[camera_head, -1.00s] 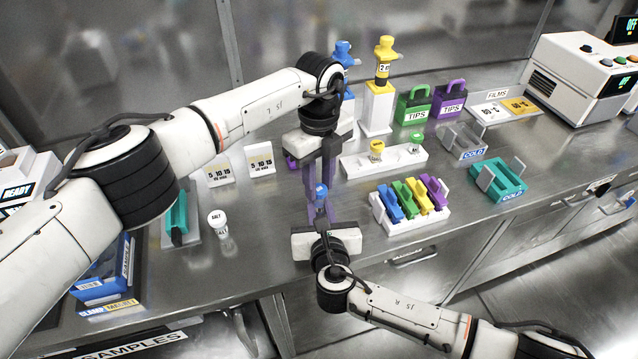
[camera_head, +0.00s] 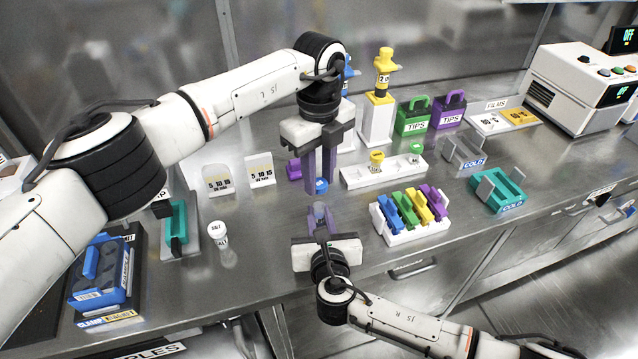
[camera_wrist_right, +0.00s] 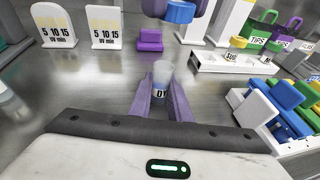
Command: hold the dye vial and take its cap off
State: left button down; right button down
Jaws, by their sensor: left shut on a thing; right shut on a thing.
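The dye vial (camera_wrist_right: 161,78) is a small clear tube with a partly hidden label. It stands open at the top between the purple fingers of my right gripper (camera_wrist_right: 161,98), which is shut on it. In the head view, the vial (camera_head: 319,211) and my right gripper (camera_head: 319,222) are near the bench's front. The blue cap (camera_head: 321,186) is off the vial, with a gap between them. My left gripper (camera_head: 320,180) points down from above and is shut on the cap, which also shows at the top of the right wrist view (camera_wrist_right: 180,12).
To the right are a white rack of coloured blocks (camera_head: 400,237) and a white holder with two small capped vials (camera_head: 362,181). A white SALT vial (camera_head: 218,233) stands left. Two timing cards (camera_head: 218,180) and a purple block (camera_head: 294,169) are behind. Bench between SALT vial and grippers is clear.

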jog(key=c, duration=1.6)
grip_release()
jog(key=shift+o, duration=0.2)
